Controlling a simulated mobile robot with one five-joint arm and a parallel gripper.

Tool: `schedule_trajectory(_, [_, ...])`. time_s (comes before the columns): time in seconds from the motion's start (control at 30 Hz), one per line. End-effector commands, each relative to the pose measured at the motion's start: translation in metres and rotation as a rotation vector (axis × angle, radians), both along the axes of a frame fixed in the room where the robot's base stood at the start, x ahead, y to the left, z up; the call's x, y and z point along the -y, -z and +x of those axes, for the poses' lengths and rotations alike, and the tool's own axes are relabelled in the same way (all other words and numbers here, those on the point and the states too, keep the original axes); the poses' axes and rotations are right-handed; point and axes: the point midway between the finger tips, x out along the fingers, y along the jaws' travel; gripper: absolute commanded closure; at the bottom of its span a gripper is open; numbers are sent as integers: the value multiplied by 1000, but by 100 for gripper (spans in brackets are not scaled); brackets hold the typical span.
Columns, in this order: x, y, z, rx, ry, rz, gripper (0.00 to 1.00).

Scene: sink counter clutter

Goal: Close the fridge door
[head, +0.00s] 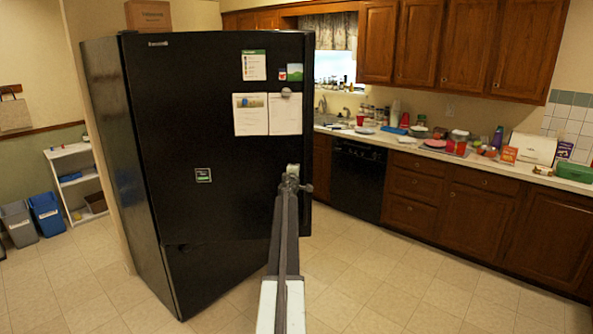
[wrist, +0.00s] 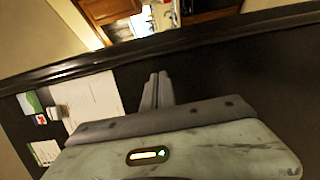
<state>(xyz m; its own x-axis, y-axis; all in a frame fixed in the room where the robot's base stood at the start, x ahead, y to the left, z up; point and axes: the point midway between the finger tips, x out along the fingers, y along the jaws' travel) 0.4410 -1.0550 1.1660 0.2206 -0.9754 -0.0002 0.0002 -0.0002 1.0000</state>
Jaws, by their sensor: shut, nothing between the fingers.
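The black fridge (head: 215,120) stands left of centre in the head view, with its broad front door facing me. Papers and magnets are on the door's upper right part. The door's right edge (head: 308,100) shows as a narrow vertical strip. I cannot tell how far the door stands from the fridge body. My gripper (head: 293,178) is in front of the door near that edge. In the wrist view, my gripper (wrist: 158,78) is shut and empty against the dark door surface (wrist: 240,75). Whether the fingers touch the door is unclear.
A counter (head: 480,158) with clutter and wooden cabinets runs along the right, with a black dishwasher (head: 357,180) beside the fridge. The tiled floor (head: 430,270) at right is clear. A blue bin (head: 47,212), a grey bin (head: 18,223) and a white shelf (head: 75,180) stand at left.

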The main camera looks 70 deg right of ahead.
Motion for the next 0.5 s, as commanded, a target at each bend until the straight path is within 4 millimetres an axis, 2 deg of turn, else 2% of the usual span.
schedule_trajectory(0.13, [-17, 0, -3, 0, -2, 0, 100])
schedule_trajectory(0.27, [-49, 0, -10, 0, -8, 0, 100])
schedule_trajectory(0.5, [-101, 0, -41, 0, -5, 0, 100])
